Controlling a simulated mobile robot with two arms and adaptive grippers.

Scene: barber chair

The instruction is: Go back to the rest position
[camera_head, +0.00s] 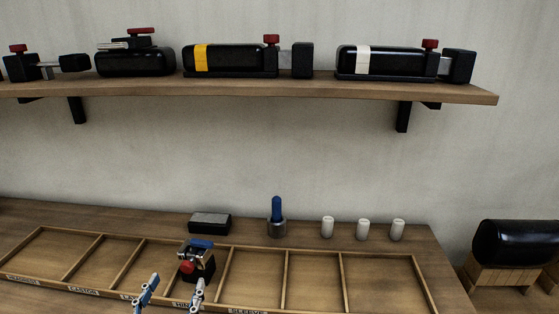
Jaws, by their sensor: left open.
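My left gripper (172,291) shows at the bottom, left of centre. Its two fingertips are apart, with nothing seen between them. It is in front of and over the wooden divided tray (316,252). A small black object (203,268) with a red knob and a blue and metal top stands in a tray compartment, just beyond the fingertips. Whether a fingertip touches it cannot be told. The rest of my left arm is out of the frame. My right gripper is not in view.
Behind the tray stand a dark block (210,223), a blue-topped item in a grey holder (277,222) and three white cylinders (363,229). A wall shelf (330,91) above carries several black devices with red knobs. A black roll (518,243) rests on wood at right.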

